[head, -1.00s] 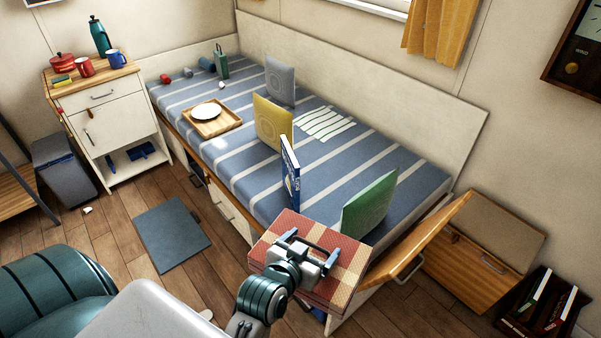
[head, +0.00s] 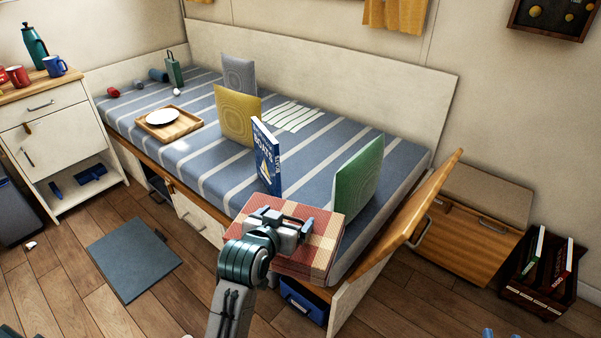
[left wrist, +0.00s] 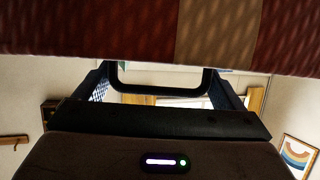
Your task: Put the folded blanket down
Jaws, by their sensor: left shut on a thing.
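The folded blanket (head: 327,228), red and tan checked, is a thick flat bundle at the near end of the bed in the head view. My left gripper (head: 288,222) is shut on it from the near side. In the left wrist view the blanket (left wrist: 130,30) fills the top edge, with the gripper's dark fingers (left wrist: 160,82) below it. The blanket overlaps the near edge of the striped bed (head: 300,180) in the picture; I cannot tell whether it touches the bed. My right gripper is not in view.
On the bed, a blue book (head: 266,158) stands behind the blanket, and a green cushion (head: 358,178) stands to its right. A raised wooden panel (head: 420,215) is right of the blanket. A blue box (head: 303,300) shows below it. A grey mat (head: 133,258) lies on open floor.

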